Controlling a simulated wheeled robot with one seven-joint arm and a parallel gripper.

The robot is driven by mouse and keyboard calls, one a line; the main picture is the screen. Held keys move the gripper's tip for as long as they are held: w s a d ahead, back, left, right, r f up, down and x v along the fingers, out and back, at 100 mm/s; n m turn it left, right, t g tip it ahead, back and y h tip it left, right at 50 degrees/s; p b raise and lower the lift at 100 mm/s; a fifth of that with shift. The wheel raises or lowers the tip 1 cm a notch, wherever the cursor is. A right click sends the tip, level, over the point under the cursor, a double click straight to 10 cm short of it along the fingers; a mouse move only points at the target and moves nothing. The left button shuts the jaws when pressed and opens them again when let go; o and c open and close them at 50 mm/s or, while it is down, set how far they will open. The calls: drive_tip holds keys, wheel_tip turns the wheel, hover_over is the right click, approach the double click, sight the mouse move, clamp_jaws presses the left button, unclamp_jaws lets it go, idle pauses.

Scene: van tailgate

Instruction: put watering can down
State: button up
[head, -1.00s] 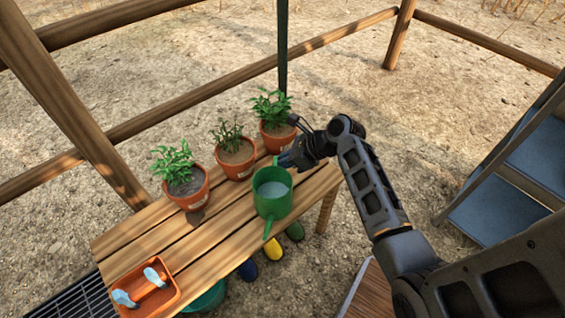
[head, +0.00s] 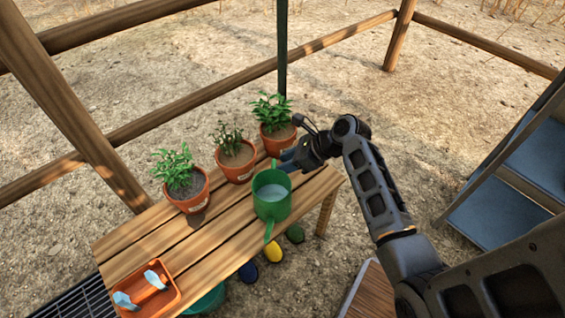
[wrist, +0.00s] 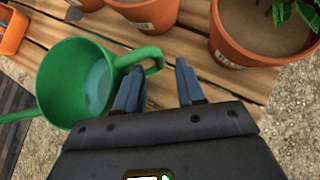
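The green watering can (head: 272,204) stands upright on the wooden slatted table (head: 228,226), near its right end, with water inside. Its spout points toward the front edge. In the wrist view the can (wrist: 62,85) is at the left, and its handle (wrist: 152,58) reaches toward my fingers. My gripper (head: 289,161) is just behind and right of the can in the head view. In the wrist view my gripper (wrist: 160,85) has its fingers apart with nothing held between them. The left finger is close to the handle; whether they touch I cannot tell.
Three potted plants, left (head: 186,190), middle (head: 236,160) and right (head: 277,125), line the table's back edge. An orange tray (head: 148,292) with a pale-ended object is at the front left. The table's middle is clear.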

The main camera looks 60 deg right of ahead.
drive_tip(key=p+v, duration=0.3)
drive_tip(key=v, duration=0.7)
drive_tip(key=s+a+f+n+h, duration=0.2)
drive_tip(key=s+a+n+h, duration=0.3)
drive_tip(key=s+a+n, duration=0.8)
drive_tip(key=s+a+r+n+t+y, duration=0.1)
drive_tip(key=s+a+r+n+t, duration=0.2)
drive_tip(key=r+n, duration=0.6)
drive_tip(key=s+a+r+n+t+y, duration=0.1)
drive_tip(key=s+a+r+n+t, duration=0.2)
drive_tip(key=a+r+n, duration=0.5)
wheel_tip(320, 180, up, 2)
drive_tip(key=s+n, duration=0.1)
drive_tip(key=n, duration=0.1)
drive_tip(key=shift+s+a+n+t, duration=0.25)
drive_tip(key=shift+s+n+t, duration=0.05)
drive_tip(key=shift+s, duration=0.1)
drive_tip(key=shift+r, duration=0.1)
wheel_tip(320, 180, up, 13)
drive_tip(key=p, duration=1.3)
drive_tip(key=shift+r, duration=0.2)
